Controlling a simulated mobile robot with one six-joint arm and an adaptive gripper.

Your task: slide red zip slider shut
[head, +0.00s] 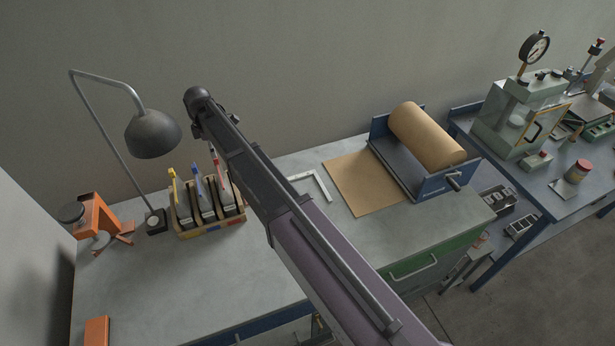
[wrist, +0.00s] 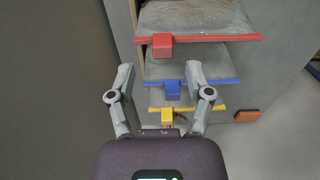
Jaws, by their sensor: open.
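The red zip slider (wrist: 162,46) is a small block near the left end of a red bar (wrist: 215,38), on top of a grey pouch (wrist: 190,16). Below it in the wrist view, a blue slider (wrist: 172,90) and a yellow slider (wrist: 167,115) sit on their own bars. My gripper (wrist: 159,70) is open, fingers spread, with nothing between the tips. In the picture its tips lie below the red slider, either side of the blue one; I cannot tell the depth gap. The head view shows the pouches upright in a rack (head: 208,229); my gripper is hidden there.
A dark lamp (head: 153,134) leans over the left of the rack. An orange clamp-like stand (head: 92,214) is further left and an orange block (head: 97,331) lies in front. A paper roll holder (head: 427,184) stands at the right. The bench before the rack is clear.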

